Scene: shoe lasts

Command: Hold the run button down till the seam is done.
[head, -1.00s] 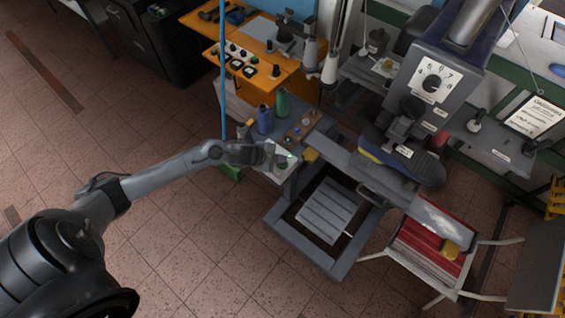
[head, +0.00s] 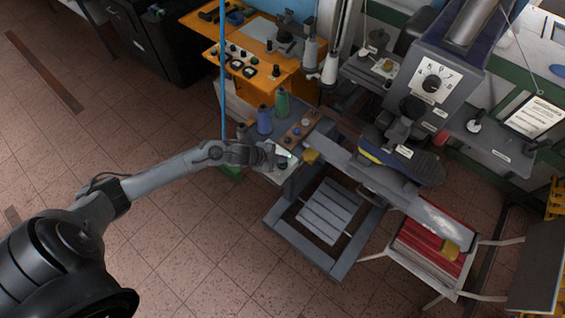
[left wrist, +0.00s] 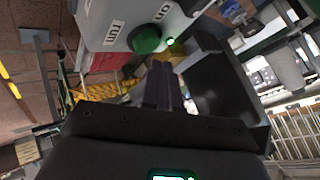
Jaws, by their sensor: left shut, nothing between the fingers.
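The run button is a round green cap (left wrist: 145,38) on a pale control box (left wrist: 100,14), beside a label reading "run". A small green light (left wrist: 171,42) glows near the "on" label. My left gripper (left wrist: 161,68) is shut and empty, its fingertips close to the button but appearing a little beside it; I cannot tell if they touch. In the head view my left gripper (head: 288,156) is over the control box (head: 283,176) at the bench end and partly hides its top. The stitching machine (head: 440,75) holds a dark shoe with a blue and yellow sole (head: 385,160). My right gripper is out of view.
Blue (head: 264,120) and green (head: 282,102) thread spools stand just behind the control box. A blue hanging cable (head: 222,70) runs down beside my left wrist. A slatted treadle (head: 325,210) lies below, and a chair with a red seat (head: 430,245) stands to the right.

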